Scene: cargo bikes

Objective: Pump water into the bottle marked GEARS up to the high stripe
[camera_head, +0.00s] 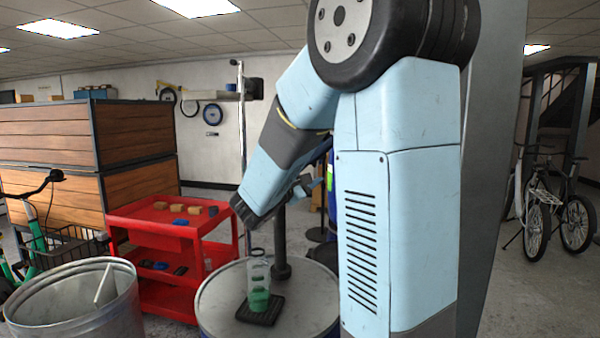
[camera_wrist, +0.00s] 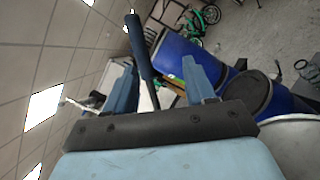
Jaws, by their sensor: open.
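A clear bottle (camera_head: 258,272) with a green lower part stands upright on a black mat (camera_head: 262,310) on the drum top (camera_head: 222,305). I cannot read any label or stripe, or tell whether the green is liquid. A black pump post (camera_head: 281,235) rises behind the bottle; its upper part is partly hidden by my arm. In the wrist view my gripper (camera_wrist: 163,88) is open. A dark bar (camera_wrist: 138,48), seemingly the pump handle, shows between its fingers. I cannot tell whether they touch it.
A red cart (camera_head: 150,233) with small blocks stands left of the drum. A metal bin (camera_head: 75,318) is at the front left. Wooden crates (camera_head: 85,140) stand behind. Blue barrels (camera_wrist: 180,55) show in the wrist view. Bicycles (camera_head: 550,210) stand at the right on open floor.

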